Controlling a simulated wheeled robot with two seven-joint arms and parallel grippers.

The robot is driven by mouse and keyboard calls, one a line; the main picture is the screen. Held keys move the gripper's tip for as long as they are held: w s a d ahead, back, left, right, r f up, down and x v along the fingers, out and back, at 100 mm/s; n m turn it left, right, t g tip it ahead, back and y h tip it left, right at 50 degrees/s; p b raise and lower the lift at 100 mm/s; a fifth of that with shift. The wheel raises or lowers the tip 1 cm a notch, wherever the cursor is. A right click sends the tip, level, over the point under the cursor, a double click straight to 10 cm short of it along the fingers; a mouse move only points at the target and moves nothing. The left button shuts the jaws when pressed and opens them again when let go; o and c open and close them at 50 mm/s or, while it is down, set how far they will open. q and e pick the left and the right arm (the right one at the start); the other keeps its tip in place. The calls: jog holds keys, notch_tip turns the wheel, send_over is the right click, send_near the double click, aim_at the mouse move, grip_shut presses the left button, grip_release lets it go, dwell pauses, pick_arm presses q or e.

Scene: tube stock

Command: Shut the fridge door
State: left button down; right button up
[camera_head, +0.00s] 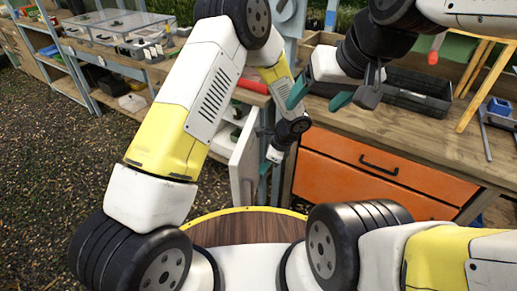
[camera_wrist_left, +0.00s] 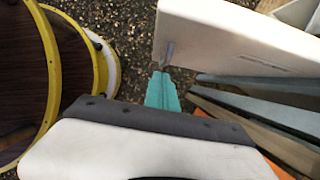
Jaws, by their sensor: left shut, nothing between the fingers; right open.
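The white fridge door (camera_head: 244,160) stands open under the workbench, swung out towards me, with part of the white fridge interior (camera_head: 221,140) showing left of it. In the left wrist view the door (camera_wrist_left: 245,42) is a broad white panel with a small grey bracket-like part at its near corner. My left gripper (camera_head: 266,166) is shut and empty, to the right of the door. In the left wrist view its teal fingertips (camera_wrist_left: 162,78) are close to that corner; I cannot tell if they touch. My right gripper (camera_head: 319,97) is open and empty above the bench.
The wooden workbench (camera_head: 400,140) has an orange drawer unit (camera_head: 375,180) to the right of the door. A dark crate (camera_head: 419,90) stands on the bench. A shelf with clear boxes (camera_head: 115,28) is at the back left. The gravel floor (camera_head: 60,150) at left is clear.

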pick_arm(q)
jog(key=w+a+f, duration=0.2)
jog(key=a+f, duration=0.4)
jog(key=shift+a+f, duration=0.2)
